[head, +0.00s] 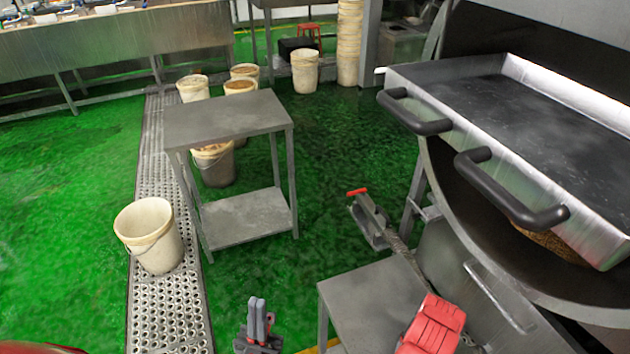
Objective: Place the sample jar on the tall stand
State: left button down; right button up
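No sample jar can be made out in the head view. A grey metal stand (228,115) with a lower shelf (245,215) stands left of centre, and its top is bare. A second grey stand (362,300) is closer, at the lower right. I cannot tell for sure which is the tall stand. My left gripper (260,308) is at the bottom edge, left of the closer stand and apart from both. Its fingers lie close together, with nothing visible between them.
A white bucket (148,240) stands at left on the perforated drain strip (165,310). A drum with a handled steel tray (500,130) fills the right. Green floor (330,150) is open between.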

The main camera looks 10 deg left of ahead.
aim_at(226, 119)
jog(key=i+j, duration=0.1)
jog(key=j, duration=0.65)
jog(key=i+j, duration=0.1)
jog(key=j, duration=0.65)
jog(key=i+j, duration=0.35)
jog(key=j, duration=0.15)
jog(key=i+j, duration=0.65)
jog(key=j, duration=0.3)
jog(key=i+j+z, duration=0.1)
jog(key=i+j, duration=0.25)
jog(key=j, duration=0.1)
